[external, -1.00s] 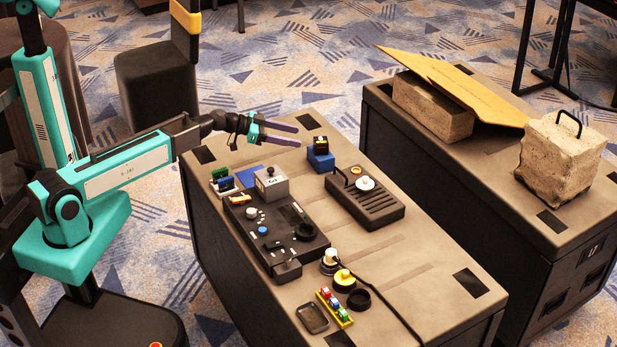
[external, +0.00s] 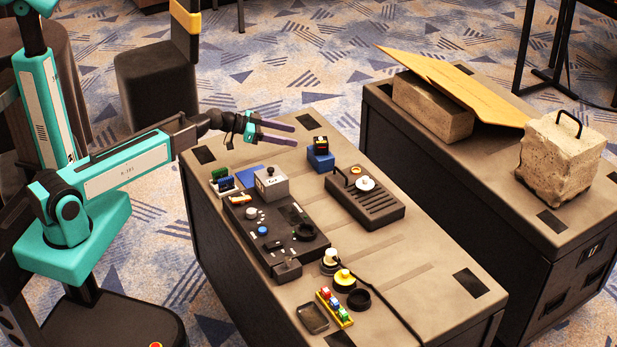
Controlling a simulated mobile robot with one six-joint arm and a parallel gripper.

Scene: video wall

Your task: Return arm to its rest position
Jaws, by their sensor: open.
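My gripper (external: 283,133) is open and empty. It hangs above the far left end of the near case (external: 420,262), with its purple-grey fingers pointing right. My teal and black arm (external: 135,163) reaches right from its column at the left, held roughly level. No object is between the fingers. The fingers are apart from the small black device on a blue block (external: 320,154), which stands to their right and a little nearer.
Below my gripper stand a grey box (external: 271,183) and a black control panel (external: 275,232). A slotted black unit (external: 366,197) is further right. A second case (external: 480,165) bears a stone block (external: 560,155), a brick (external: 430,108) and a tilted board (external: 465,84).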

